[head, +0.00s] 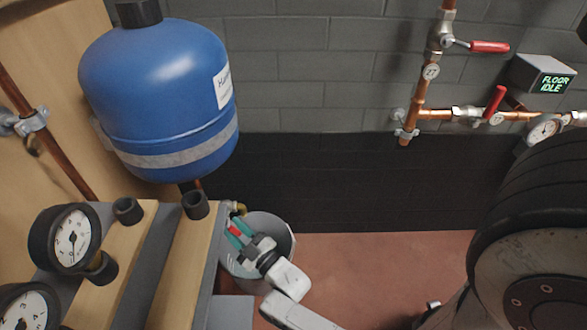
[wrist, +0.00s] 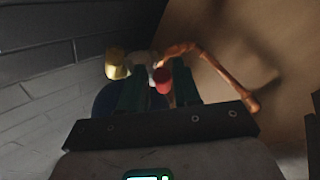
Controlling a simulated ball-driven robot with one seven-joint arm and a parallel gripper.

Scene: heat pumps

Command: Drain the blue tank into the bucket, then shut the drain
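The blue tank (head: 165,95) hangs upright on the wooden panel at upper left. Below it, a brass drain outlet (head: 239,208) sticks out past the panel edge; brass also shows in the wrist view (wrist: 115,64). The grey bucket (head: 283,238) stands on the floor under the outlet; its inside is largely hidden. My gripper (head: 237,231) reaches over the bucket, its green fingers either side of a red handle (wrist: 161,79). The red fills the gap between the fingers, so they look shut on it. Whether water flows cannot be seen.
A copper pipe (wrist: 205,52) curves beside the drain. Pressure gauges (head: 72,238) sit on the panel at lower left. Red-handled valves (head: 489,47) and a box reading "FLOOR IDLE" (head: 541,76) are on the right wall. Red floor (head: 370,265) is clear right of the bucket.

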